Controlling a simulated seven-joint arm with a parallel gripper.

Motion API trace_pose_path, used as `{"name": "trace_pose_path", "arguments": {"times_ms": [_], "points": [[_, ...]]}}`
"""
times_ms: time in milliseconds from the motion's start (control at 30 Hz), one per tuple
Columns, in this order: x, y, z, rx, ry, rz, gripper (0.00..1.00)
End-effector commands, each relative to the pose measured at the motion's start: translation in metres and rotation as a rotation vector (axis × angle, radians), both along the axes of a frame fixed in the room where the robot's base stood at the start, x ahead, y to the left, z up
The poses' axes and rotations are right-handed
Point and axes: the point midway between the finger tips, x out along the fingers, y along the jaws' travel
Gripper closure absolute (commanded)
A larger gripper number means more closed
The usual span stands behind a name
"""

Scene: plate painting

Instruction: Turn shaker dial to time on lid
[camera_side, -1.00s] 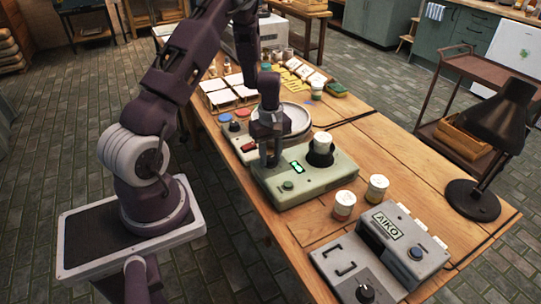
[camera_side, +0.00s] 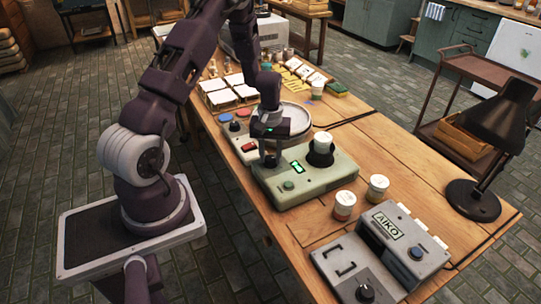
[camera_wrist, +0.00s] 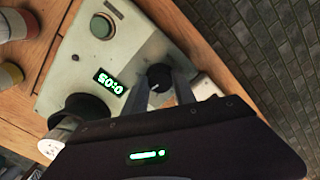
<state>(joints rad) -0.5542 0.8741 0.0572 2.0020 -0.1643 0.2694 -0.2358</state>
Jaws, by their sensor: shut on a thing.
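The pale green shaker (camera_side: 300,182) stands on the bench with a lit green display, a round green button and a black cup holder. My gripper (camera_side: 268,160) is over its far-left part. In the wrist view my gripper (camera_wrist: 170,90) has its fingers shut on the small black dial (camera_wrist: 158,74). The display (camera_wrist: 109,82) appears upside down there and seems to read 0:05. A white-lidded cup (camera_side: 322,138) sits in the black holder. Its lid (camera_wrist: 55,146) shows partly in the wrist view, with marks too small to read.
Two lidded cups (camera_side: 344,203) (camera_side: 377,187) stand right of the shaker. A grey AIKO machine (camera_side: 393,240) is at the near end, and a black lamp (camera_side: 475,195) at the right. A round pale dish (camera_side: 297,116) is behind my gripper.

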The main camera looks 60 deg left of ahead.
Motion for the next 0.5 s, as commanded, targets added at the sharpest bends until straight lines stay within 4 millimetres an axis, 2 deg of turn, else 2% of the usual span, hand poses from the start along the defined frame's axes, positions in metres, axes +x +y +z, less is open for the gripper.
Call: {"name": "trace_pose_path", "arguments": {"times_ms": [367,400,500], "points": [[-0.0001,-0.0010,0.0006,-0.002,0.000,-0.005,1.00],[0.0001,-0.0010,0.0006,-0.002,0.000,-0.005,0.62],[0.0000,-0.0007,0.0005,-0.002,0.000,-0.004,0.46]]}}
